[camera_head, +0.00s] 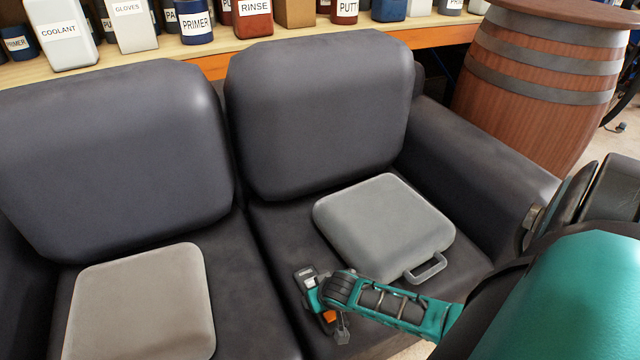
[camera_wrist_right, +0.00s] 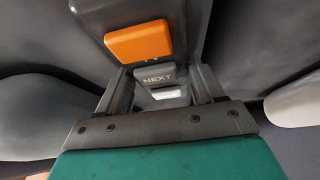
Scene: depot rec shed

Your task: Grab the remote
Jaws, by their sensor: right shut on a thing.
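The remote (camera_wrist_right: 157,72) is a grey handset with a big orange button and a grey button marked NEXT. In the right wrist view it lies between the two fingers of my right gripper (camera_wrist_right: 165,88), which is shut on it. In the head view my right gripper (camera_head: 322,300) is over the front of the right seat cushion, and only a small part of the remote with its orange button (camera_head: 329,316) shows there. I cannot tell whether the remote still touches the seat. My left gripper is not in view.
A grey case-shaped cushion with a handle (camera_head: 385,225) lies on the dark sofa's right seat, close behind my gripper. A beige cushion (camera_head: 145,300) lies on the left seat. The sofa's right arm (camera_head: 480,175) and a barrel (camera_head: 540,85) stand right; a shelf of labelled containers (camera_head: 255,45) runs behind.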

